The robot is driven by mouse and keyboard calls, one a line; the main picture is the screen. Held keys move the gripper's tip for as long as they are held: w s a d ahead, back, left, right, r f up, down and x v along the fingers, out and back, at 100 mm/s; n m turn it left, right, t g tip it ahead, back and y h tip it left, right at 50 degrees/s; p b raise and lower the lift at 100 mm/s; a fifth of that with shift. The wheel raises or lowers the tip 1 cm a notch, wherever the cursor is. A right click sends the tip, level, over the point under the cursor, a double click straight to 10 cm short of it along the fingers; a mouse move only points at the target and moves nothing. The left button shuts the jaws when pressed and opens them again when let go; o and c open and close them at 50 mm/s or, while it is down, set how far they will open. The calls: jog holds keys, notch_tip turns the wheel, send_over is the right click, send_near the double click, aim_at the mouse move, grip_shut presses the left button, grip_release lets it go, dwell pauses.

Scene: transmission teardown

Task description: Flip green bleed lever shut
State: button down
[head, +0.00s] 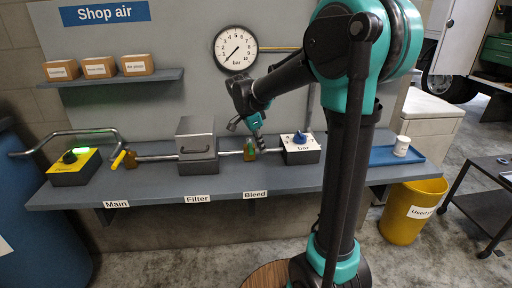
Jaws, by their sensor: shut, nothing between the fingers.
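The bleed valve (250,153) is a small brass-coloured fitting on the pipe above the "Bleed" label, between the filter box and the bar regulator. A little green shows at it, but its green lever is too small and too close to my gripper to make out its angle. My gripper (260,139) is shut and empty, pointing down just above and to the right of the valve. I cannot tell whether it touches the lever.
The grey filter box (197,140) stands left of the valve, and the bar regulator (300,150) with a blue knob stands right. A yellow main lever (118,160) is further left. A pressure gauge (235,48) hangs behind. The shelf's front strip is clear.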

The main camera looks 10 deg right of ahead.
jog(key=d+v, duration=0.1)
jog(key=v, duration=0.8)
jog(key=shift+w+r, duration=0.3)
jog(key=shift+r, duration=0.15)
jog(key=shift+d, duration=0.15)
